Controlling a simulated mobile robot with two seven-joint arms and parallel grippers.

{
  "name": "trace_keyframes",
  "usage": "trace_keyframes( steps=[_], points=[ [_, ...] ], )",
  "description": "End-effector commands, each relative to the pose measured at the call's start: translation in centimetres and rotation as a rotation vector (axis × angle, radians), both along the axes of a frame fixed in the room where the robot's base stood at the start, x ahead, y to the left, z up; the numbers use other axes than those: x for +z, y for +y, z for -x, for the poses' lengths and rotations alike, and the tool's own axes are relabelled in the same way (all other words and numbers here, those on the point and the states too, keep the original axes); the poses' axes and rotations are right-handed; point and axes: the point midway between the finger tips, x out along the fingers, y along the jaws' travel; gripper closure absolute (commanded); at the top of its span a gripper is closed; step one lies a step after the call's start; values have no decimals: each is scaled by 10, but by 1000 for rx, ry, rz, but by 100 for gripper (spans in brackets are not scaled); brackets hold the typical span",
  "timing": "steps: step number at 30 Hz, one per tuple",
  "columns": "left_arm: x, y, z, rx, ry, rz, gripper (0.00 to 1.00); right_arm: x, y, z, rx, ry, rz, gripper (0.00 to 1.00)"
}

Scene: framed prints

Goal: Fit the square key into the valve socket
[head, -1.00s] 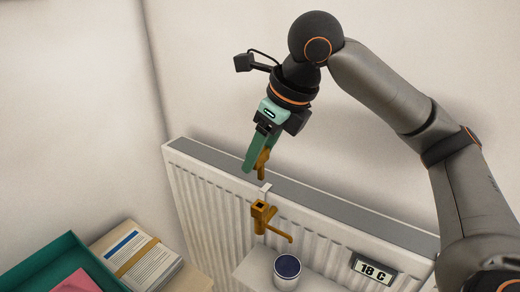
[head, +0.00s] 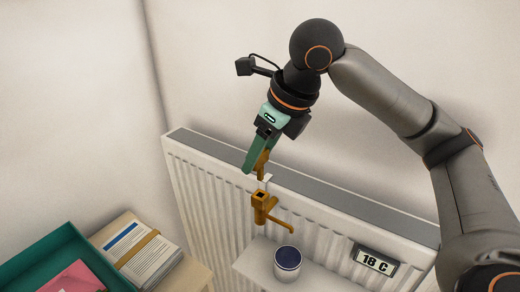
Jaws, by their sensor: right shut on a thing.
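My right gripper (head: 257,164), with green fingers pointing down, is shut on the brass-coloured square key (head: 263,166). The key hangs roughly upright, partly hidden by the fingers. Its lower end is just above the valve (head: 265,212), with a small gap in the picture. The brass-coloured valve is at the front of the radiator, with a square socket (head: 258,195) open at its top and a spout-like arm reaching down to the right. The key is outside the socket. My left gripper is out of view.
The white radiator (head: 205,185) runs behind the valve. A white cup with a dark blue top (head: 287,267) stands on a ledge (head: 252,261) below. A banded paper stack (head: 140,252) and green tray (head: 50,248) are at left.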

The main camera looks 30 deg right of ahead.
Motion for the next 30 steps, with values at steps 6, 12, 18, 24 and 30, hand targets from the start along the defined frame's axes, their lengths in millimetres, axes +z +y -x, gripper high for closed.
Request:
trace_keyframes(
  steps=[6, 12, 18, 24, 30],
  points=[
    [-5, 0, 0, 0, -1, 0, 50, -10, 0, 0, 0, 1, 0, 98],
    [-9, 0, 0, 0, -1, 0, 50, -18, 0, 0, -1, 1, 0, 98],
    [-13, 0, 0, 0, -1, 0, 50, -26, 0, 0, -1, 0, 0, 98],
    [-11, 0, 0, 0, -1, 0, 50, -32, 0, 0, -1, 1, 0, 98],
    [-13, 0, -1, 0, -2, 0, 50, -42, 0, 0, -1, 0, 0, 98]
  ],
)
